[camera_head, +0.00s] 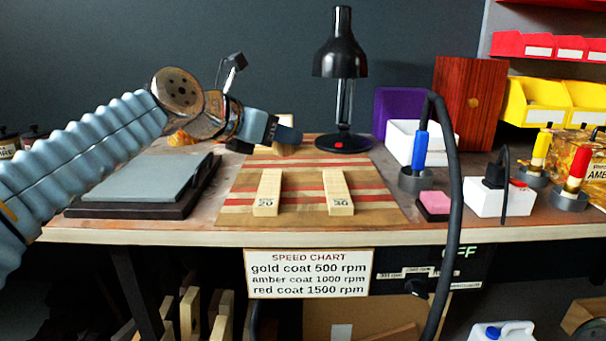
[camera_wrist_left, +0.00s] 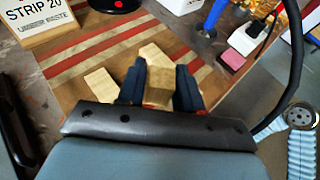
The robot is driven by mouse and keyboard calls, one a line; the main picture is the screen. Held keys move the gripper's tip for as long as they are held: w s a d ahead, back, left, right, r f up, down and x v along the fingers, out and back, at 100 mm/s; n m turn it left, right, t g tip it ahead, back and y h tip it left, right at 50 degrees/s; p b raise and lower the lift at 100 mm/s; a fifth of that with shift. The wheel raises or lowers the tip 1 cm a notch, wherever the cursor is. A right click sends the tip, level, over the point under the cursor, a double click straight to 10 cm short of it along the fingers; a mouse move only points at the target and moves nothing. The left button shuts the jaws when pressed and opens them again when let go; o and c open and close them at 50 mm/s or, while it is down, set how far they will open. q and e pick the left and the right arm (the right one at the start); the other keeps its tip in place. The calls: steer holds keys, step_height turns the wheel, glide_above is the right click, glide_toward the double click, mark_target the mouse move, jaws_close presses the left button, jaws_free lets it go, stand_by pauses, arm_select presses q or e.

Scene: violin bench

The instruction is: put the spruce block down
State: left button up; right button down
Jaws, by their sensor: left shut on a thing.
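My left gripper (camera_head: 286,143) reaches in over the back part of the striped mat (camera_head: 375,212), behind two pale wooden strips. It is shut on a tan block, the spruce block (camera_head: 284,150), which is partly hidden by the fingers. In the left wrist view the spruce block (camera_wrist_left: 158,96) sits between the two dark fingers (camera_wrist_left: 159,88). I cannot tell whether it touches the mat. The left strip (camera_head: 267,192) is marked 20 and the right strip (camera_head: 339,192) seems marked 30. My right gripper is not in view.
A black lamp (camera_head: 341,80) stands behind the mat. A grey slab on a dark base (camera_head: 145,180) lies left. A white sign (camera_wrist_left: 40,20) reading STRIP 20 stands at the back. A blue-handled tool (camera_head: 420,150), pink pad (camera_head: 435,199) and black cable (camera_head: 455,180) are on the right.

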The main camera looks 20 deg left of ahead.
arm_select(q)
steer(key=w+f+b, duration=0.1)
steer(key=w+f, duration=0.2)
steer(key=w+f+b, duration=0.1)
steer(key=w+f, duration=0.2)
steer(key=w, duration=0.1)
steer(key=shift+w+f, duration=0.25)
steer(key=shift+w+f+b, duration=0.3)
steer(key=shift+w+f, duration=0.1)
steer(key=shift+f, duration=0.05)
step_height(320, 180, down, 3)
steer(key=shift+w+f+b, duration=0.1)
steer(key=shift+f+b, duration=0.05)
steer(key=shift+b, duration=0.65)
steer(key=o, duration=1)
